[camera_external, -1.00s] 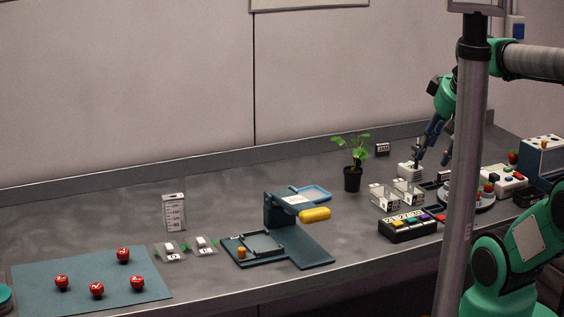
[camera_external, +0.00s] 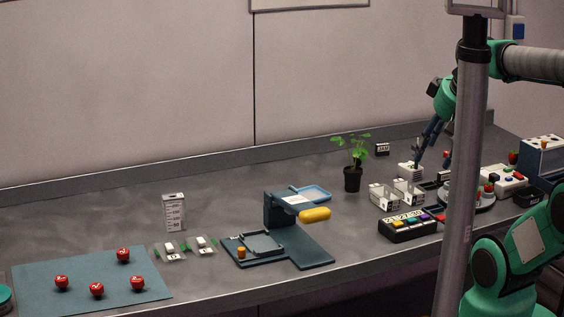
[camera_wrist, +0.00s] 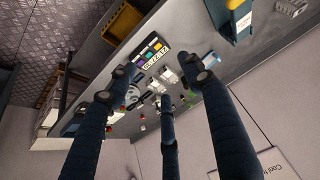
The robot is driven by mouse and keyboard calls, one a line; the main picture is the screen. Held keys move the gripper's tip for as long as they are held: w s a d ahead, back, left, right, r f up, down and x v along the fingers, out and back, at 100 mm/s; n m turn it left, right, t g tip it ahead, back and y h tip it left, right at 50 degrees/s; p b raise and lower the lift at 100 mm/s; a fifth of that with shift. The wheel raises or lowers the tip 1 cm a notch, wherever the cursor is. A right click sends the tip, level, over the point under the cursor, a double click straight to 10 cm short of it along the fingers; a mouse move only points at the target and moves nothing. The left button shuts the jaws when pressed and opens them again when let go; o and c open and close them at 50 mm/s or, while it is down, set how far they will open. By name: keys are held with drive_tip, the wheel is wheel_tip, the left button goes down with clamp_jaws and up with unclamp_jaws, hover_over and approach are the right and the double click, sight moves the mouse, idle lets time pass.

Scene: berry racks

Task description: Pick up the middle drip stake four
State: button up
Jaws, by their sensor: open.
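My gripper (camera_external: 431,157) is open and empty over the right part of the bench, partly behind a grey pole. Its dark blue fingers also spread wide in the wrist view (camera_wrist: 160,92). A small white block (camera_external: 407,170) with a dark upright piece stands at the left fingertip; I cannot tell whether they touch. I cannot make out which thing is the middle drip stake four; the pieces near the gripper are too small and partly hidden.
A potted plant (camera_external: 352,178) and clear numbered boxes (camera_external: 384,197) stand left of my gripper. A panel with coloured buttons (camera_external: 408,228) is in front. A blue press with a yellow handle (camera_external: 315,214) stands further left. The bench behind the press is mostly free.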

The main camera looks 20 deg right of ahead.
drive_tip(key=w+d+r+m+g+p, duration=0.1)
drive_tip(key=w+d+r+m+p, duration=0.1)
drive_tip(key=w+r, duration=0.3)
drive_tip(key=w+d+r+m+p, duration=0.2)
drive_tip(key=w+p, duration=0.1)
drive_tip(key=w, duration=0.4)
drive_tip(key=m+g+p, duration=0.5)
drive_tip(key=m+p, duration=0.9)
hover_over(410, 146)
wheel_tip(410, 146, down, 13)
drive_tip(key=shift+f, duration=0.1)
drive_tip(key=shift+f, duration=0.15)
drive_tip(key=shift+f+b, duration=0.4)
drive_tip(key=shift+f, duration=3.75)
